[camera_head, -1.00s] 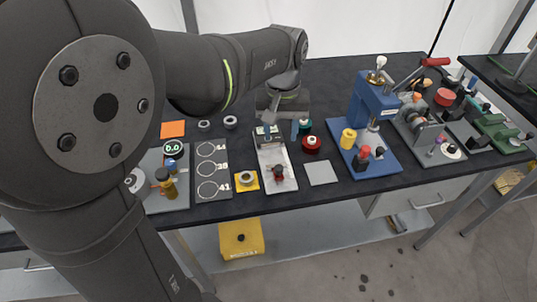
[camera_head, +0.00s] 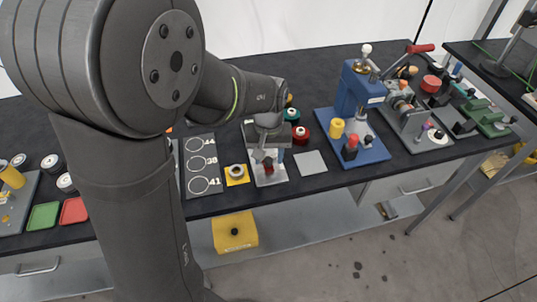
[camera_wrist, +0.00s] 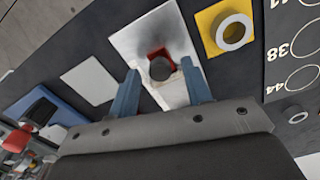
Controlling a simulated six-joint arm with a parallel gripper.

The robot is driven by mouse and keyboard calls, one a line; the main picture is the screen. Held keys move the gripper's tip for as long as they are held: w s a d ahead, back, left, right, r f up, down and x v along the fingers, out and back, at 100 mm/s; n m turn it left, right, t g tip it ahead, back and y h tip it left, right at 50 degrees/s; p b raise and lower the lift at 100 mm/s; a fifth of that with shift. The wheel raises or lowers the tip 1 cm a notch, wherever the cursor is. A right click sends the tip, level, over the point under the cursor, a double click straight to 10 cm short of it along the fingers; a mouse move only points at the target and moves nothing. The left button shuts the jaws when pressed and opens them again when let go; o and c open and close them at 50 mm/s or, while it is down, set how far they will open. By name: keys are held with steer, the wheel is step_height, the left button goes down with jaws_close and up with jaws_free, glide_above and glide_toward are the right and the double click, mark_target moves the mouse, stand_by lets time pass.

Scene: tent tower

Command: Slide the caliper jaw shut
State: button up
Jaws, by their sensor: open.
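The caliper fixture is a pale plate (camera_head: 268,179) on the dark bench in the head view; it also shows in the wrist view (camera_wrist: 133,36). Its red jaw piece with a dark round knob (camera_wrist: 162,68) sits near the plate's front end. My gripper (camera_head: 269,157) is over the plate, pointing down. In the wrist view my gripper (camera_wrist: 160,67) is open, with one blue finger on each side of the knob and visible gaps between. I cannot tell how far down the fingers reach. My arm hides the back of the fixture, including its display.
A yellow block with a grey ring (camera_head: 236,174) stands close on the left, beside a dark board with numbered circles (camera_head: 201,165). A bare grey pad (camera_head: 311,163) lies to the right. Red and green spools (camera_head: 301,134) stand behind, and a blue press (camera_head: 352,125) further right.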

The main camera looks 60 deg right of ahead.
steer(key=c, duration=0.9)
steer(key=w+d, duration=0.5)
steer(key=shift+w+d, duration=0.15)
steer(key=shift+r, duration=0.1)
steer(key=o, duration=0.9)
step_height(320, 180, up, 17)
steer(key=shift+r, duration=0.15)
